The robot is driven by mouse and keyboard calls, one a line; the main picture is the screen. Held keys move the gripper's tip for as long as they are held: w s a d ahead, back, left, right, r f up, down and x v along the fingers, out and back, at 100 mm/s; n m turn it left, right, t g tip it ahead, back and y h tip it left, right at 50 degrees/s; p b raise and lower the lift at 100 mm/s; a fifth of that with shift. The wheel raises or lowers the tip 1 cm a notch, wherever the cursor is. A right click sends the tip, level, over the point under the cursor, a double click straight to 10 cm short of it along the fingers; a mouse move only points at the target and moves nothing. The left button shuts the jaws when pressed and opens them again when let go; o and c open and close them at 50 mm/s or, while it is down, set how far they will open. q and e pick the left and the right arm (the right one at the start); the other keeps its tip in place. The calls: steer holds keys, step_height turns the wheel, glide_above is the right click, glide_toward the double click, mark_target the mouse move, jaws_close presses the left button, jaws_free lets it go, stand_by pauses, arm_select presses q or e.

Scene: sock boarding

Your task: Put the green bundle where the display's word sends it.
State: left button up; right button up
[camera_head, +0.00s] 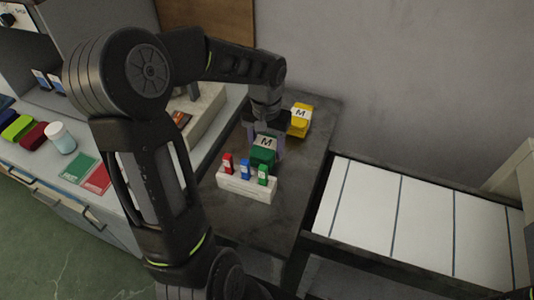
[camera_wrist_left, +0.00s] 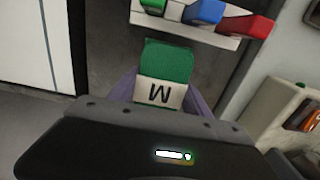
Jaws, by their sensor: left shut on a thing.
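The green bundle, with a white band marked M, is in the head view (camera_head: 263,156) on or just above the dark worktop. It also shows in the left wrist view (camera_wrist_left: 168,62). My left gripper (camera_head: 266,144) points down and is shut on it, with a purplish finger on each side. I cannot tell whether the bundle touches the worktop. An orange-lit panel, possibly the display, shows at the right of the left wrist view (camera_wrist_left: 305,115); its word is too small to read. My right gripper is not in view.
A white holder (camera_head: 245,190) with red, blue and green tabs stands just in front of the bundle. A yellow M bundle (camera_head: 299,121) lies behind. White panels (camera_head: 425,215) divided by dark lines lie right. A white jar (camera_head: 60,138) and coloured cards (camera_head: 82,168) are left.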

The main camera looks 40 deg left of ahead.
mark_target(266, 143)
arm_select(q)
steer(key=shift+f, duration=1.85)
steer(key=shift+f, duration=0.1)
steer(key=o, duration=1.6)
steer(key=shift+o, duration=0.2)
step_height(266, 143, up, 12)
steer(key=shift+r, duration=0.15)
